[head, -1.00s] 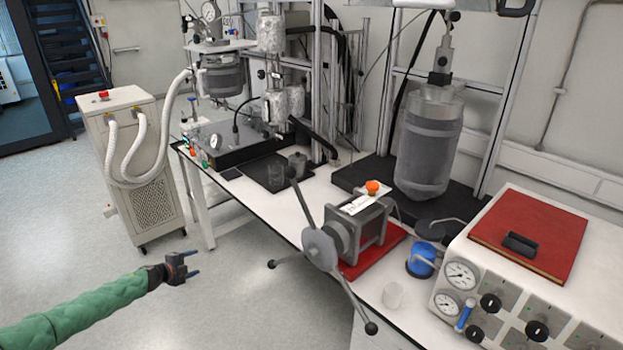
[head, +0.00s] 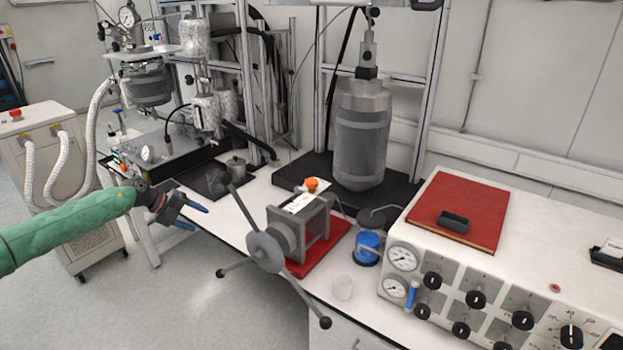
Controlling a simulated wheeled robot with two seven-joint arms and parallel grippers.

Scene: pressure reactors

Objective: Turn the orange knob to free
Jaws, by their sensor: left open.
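The orange knob (head: 312,184) sits on top of a grey press-like device (head: 301,235) with a white label beside the knob. The device stands on a red base (head: 322,252) on the white bench and has a several-armed hand wheel (head: 265,252) on its front left side. My left gripper (head: 198,217) is open and empty, in front of the bench edge, to the left of the wheel and apart from the knob. Its blue-tipped fingers point right. My right gripper does not show.
A control box (head: 480,285) with gauges and a red book (head: 460,210) fills the right. A large grey vessel (head: 361,140) stands behind. The wheel's arms stick out past the bench's front edge.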

